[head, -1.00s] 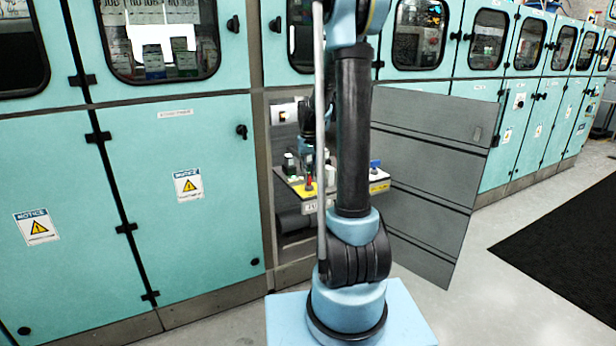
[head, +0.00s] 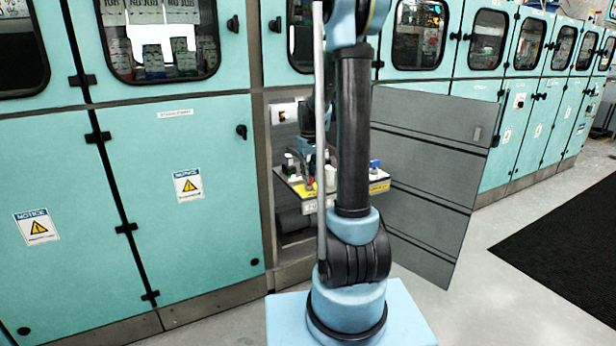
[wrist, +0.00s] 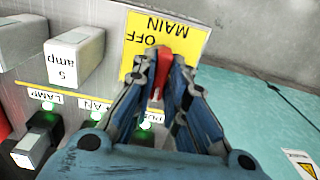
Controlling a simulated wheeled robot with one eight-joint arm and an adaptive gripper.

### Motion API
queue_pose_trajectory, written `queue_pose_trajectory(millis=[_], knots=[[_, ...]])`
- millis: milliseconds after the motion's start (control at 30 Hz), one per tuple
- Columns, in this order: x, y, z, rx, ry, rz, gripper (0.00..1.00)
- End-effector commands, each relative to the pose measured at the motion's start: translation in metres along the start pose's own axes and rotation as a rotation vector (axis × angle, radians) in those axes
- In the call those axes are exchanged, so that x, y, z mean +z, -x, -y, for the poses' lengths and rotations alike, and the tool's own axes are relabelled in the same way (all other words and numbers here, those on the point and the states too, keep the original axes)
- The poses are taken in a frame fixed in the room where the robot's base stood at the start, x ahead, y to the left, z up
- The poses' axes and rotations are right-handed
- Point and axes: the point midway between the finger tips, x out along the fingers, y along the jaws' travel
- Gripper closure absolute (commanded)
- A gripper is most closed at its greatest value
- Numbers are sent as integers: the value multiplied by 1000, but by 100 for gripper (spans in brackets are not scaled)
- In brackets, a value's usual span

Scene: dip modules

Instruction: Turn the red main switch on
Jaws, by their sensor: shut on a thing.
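The red main switch (wrist: 162,66) stands in front of a yellow plate (wrist: 187,38) in the wrist view. The plate reads "MAIN" and "OFF", upside down in this view. My gripper (wrist: 161,60) is shut on the red switch, with one finger on each side. The fingers hide most of the switch, and its exact angle is hard to tell. In the head view, my arm hides much of the gripper and the switch, inside the open cabinet above the yellow-marked panel (head: 301,189).
Beside the switch are a white block marked "amp" (wrist: 75,57) and several green-lit controls with labels. A blue knob (head: 375,164) sits at the panel's right. The open grey door (head: 430,165) stands right of my arm. A black mat (head: 565,245) lies on the floor.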

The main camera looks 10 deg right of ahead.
Motion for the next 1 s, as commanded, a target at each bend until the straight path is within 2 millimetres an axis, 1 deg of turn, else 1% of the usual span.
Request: queue_pose_trajectory(millis=[133, 167, 200, 233, 533, 667, 767, 867, 1000], knots=[[-1, 0, -1, 1, 0, -1, 100], [-1, 0, -1, 1, 0, -1, 82], [-1, 0, -1, 1, 0, -1, 73], [-1, 0, 0, 1, 0, -1, 67], [0, 0, 0, 0, -1, 0, 67], [0, 4, 0, 0, -1, 0, 67], [0, 14, 0, 0, -1, 0, 67], [0, 28, 0, 0, -1, 0, 67], [0, 52, 0, 0, -1, 0, 67]])
